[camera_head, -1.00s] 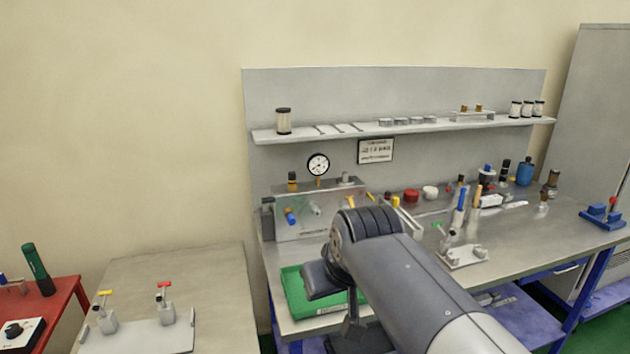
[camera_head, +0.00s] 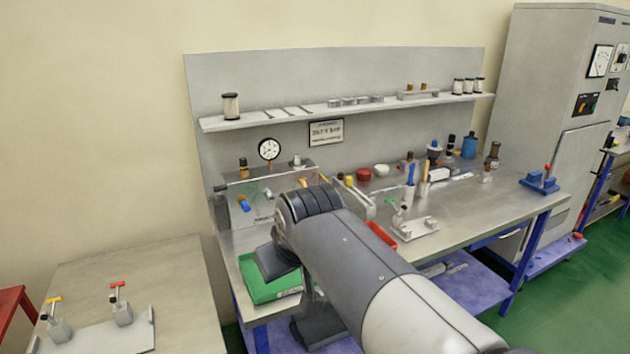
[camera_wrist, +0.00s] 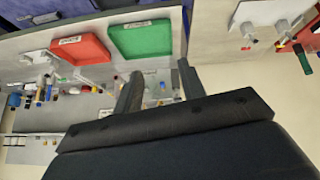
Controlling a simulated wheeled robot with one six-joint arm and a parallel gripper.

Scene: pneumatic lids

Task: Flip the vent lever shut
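Several small levers show, and I cannot tell which one is the vent lever. On the left table, a yellow-handled valve (camera_head: 60,328) and a red-handled valve (camera_head: 122,312) stand on a pale plate (camera_head: 108,341); this plate also shows at the top right of the wrist view (camera_wrist: 265,12). A green-handled valve (camera_head: 397,215) stands on a small plate on the main bench. A grey box with a round gauge (camera_head: 269,149) carries coloured fittings. My gripper (camera_wrist: 160,88) is open and empty, its fingers apart; my arm hides its fingertips in the head view.
A green tray (camera_head: 249,272) and a red tray (camera_head: 381,236) lie near the bench's front edge. A shelf (camera_head: 300,115) with jars runs above. A tall grey cabinet (camera_head: 545,90) stands right. Tools and bottles crowd the bench back. Green floor is open at right.

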